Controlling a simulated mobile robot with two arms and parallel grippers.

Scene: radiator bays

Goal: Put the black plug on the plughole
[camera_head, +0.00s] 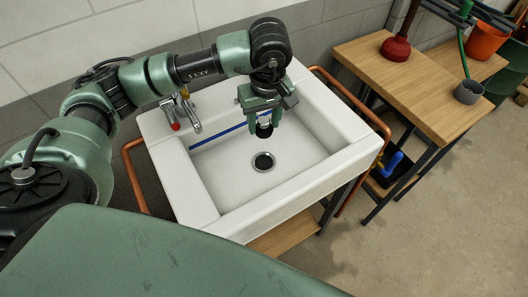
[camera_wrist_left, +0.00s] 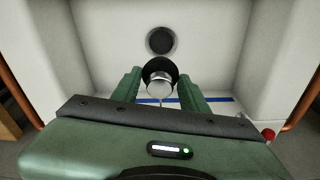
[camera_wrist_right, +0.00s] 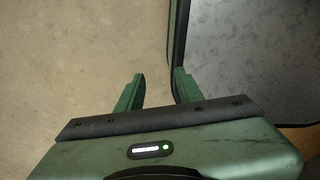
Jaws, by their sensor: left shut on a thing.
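The white sink (camera_head: 190,195) has a dark round plughole (camera_head: 263,161) in its basin floor; the plughole also shows in the left wrist view (camera_wrist_left: 160,40). My left gripper (camera_head: 265,122) is inside the basin opening, shut on the black plug (camera_head: 264,131). In the left wrist view the plug (camera_wrist_left: 158,66) has a silver knob between the two green fingers (camera_wrist_left: 160,88). The plug is apart from the plughole, held above the basin floor. My right gripper (camera_wrist_right: 158,82) shows only in the right wrist view, open and empty above the floor.
A tap with a red knob (camera_head: 174,126) stands on the sink's back left edge. Copper pipes (camera_head: 385,125) flank the sink. The floor in front is clear.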

